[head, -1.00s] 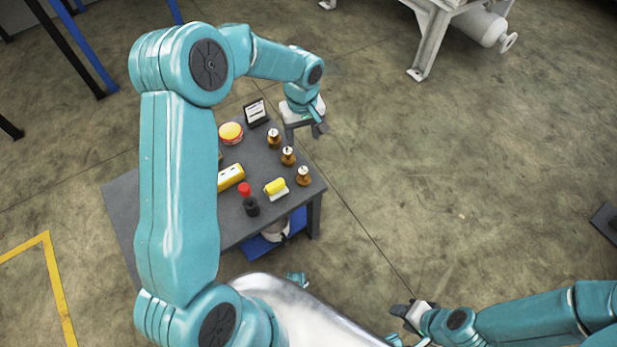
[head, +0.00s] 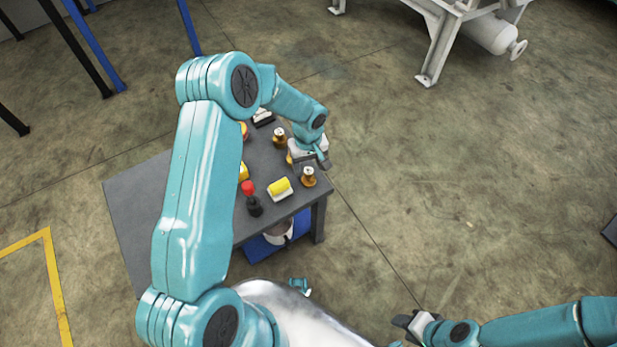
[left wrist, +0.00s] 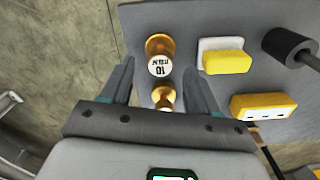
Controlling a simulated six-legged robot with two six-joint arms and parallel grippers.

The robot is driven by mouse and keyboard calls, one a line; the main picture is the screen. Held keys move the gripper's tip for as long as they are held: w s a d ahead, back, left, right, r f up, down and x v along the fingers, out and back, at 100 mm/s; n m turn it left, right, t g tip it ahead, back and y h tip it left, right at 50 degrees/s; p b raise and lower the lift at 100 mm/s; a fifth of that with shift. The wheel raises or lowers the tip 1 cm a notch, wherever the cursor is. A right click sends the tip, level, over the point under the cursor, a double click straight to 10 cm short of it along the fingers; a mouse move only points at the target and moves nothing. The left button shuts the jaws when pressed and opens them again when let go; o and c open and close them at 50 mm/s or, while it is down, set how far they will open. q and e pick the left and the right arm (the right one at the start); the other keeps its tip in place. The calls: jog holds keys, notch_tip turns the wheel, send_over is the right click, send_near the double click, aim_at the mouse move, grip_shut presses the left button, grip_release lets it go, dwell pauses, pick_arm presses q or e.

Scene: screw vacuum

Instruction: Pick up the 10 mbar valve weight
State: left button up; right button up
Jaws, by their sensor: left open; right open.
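The 10 mbar valve weight (left wrist: 160,66), a brass knob with a white labelled top, stands on the grey table just beyond my left fingertips in the left wrist view. In the head view it appears to be the brass weight (head: 308,178) nearest the table's front right corner. My left gripper (head: 312,161) is open and empty, pointing down, just behind that weight. My right gripper (head: 410,325) is open, away from the table.
A third brass weight (head: 280,136) stands farther back. A yellow-topped white block (head: 280,189) and a red-and-black tool (head: 251,197) lie left of the front weight. A yellow case (left wrist: 263,105) lies nearby. My left arm hides part of the table (head: 135,195).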

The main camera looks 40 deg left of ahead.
aim_at(308, 170)
pick_arm(q)
notch_tip(308, 170, down, 4)
jog(key=shift+s+d+r, duration=0.1)
jog(key=shift+d+r, duration=0.05)
jog(key=shift+r, duration=0.1)
grip_shut()
jog(key=shift+r, duration=0.1)
